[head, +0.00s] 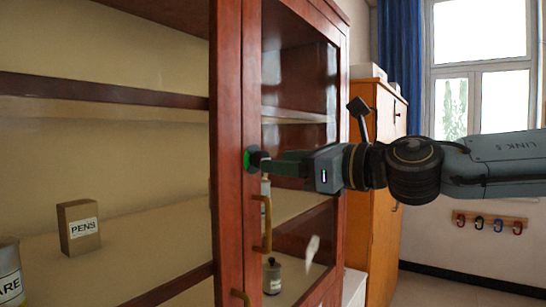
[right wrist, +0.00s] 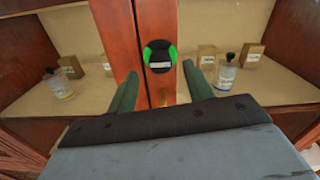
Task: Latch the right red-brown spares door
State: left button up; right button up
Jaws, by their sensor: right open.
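The right red-brown spares door (head: 332,160) has a glazed frame and a brass handle (head: 265,222). Its stile stands beside another red-brown upright (head: 228,150); I cannot tell whether it is fully flush. A round black and green latch knob (head: 251,158) sits on the stile and also shows in the right wrist view (right wrist: 160,57) with a pale bar across it. My right gripper (head: 268,162) reaches in from the right at knob height. In the right wrist view its green fingers (right wrist: 162,82) are open, one each side below the knob; contact cannot be told. My left gripper is out of view.
Left of the upright, shelves hold a PENS box (head: 79,226) and a labelled tin (head: 10,272). A jar (head: 272,276) stands behind the glass. An orange-brown cabinet (head: 386,190) and a rack of hooks (head: 490,222) are at the right. A bottle (right wrist: 227,72) shows in the right wrist view.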

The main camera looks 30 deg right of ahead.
aim_at(257, 155)
jog(key=shift+x, duration=1.5)
jog(key=c, duration=1)
jog(key=shift+o, duration=0.2)
